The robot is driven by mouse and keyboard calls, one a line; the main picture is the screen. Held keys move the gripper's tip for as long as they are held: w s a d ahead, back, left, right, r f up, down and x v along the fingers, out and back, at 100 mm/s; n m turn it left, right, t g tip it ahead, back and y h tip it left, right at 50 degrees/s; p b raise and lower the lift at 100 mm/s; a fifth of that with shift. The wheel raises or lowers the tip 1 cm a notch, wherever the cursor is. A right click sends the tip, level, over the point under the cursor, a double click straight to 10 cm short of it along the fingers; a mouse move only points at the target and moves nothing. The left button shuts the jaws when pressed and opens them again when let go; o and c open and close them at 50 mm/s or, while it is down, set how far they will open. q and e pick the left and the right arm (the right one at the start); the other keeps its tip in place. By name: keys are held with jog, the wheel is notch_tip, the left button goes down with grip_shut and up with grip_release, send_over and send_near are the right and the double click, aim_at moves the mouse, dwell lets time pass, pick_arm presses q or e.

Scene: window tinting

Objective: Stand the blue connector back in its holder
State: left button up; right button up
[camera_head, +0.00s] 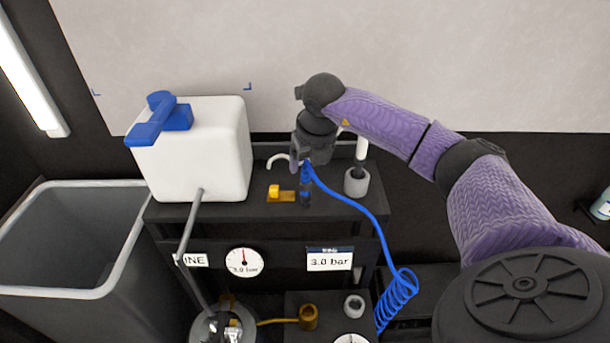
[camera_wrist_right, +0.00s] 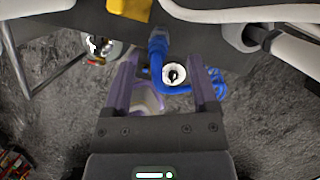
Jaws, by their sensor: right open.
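The blue connector (camera_head: 305,186) is upright at the front edge of the dark station top, with a blue hose (camera_head: 350,203) running off to the right. In the wrist view the connector (camera_wrist_right: 158,42) lies close to the line between my fingertips, and its hose bends to the right. My right gripper (camera_head: 301,160) is above the connector, pointing down; in the wrist view its jaws (camera_wrist_right: 162,55) are apart, with no clear grip on it. I cannot make out the holder or tell whether the connector is seated. My left gripper is out of view.
A white tank (camera_head: 205,150) with a blue cap stands at the left. A yellow fitting (camera_head: 280,194) sits left of the connector, and a grey cup (camera_head: 356,184) holding a white tube is to its right. A grey bin (camera_head: 65,293) is at far left. The coiled hose (camera_head: 398,298) hangs at right.

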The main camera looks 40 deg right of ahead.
aim_at(306, 166)
jog(key=x, duration=0.4)
jog(key=shift+w+f, duration=0.35)
grip_shut()
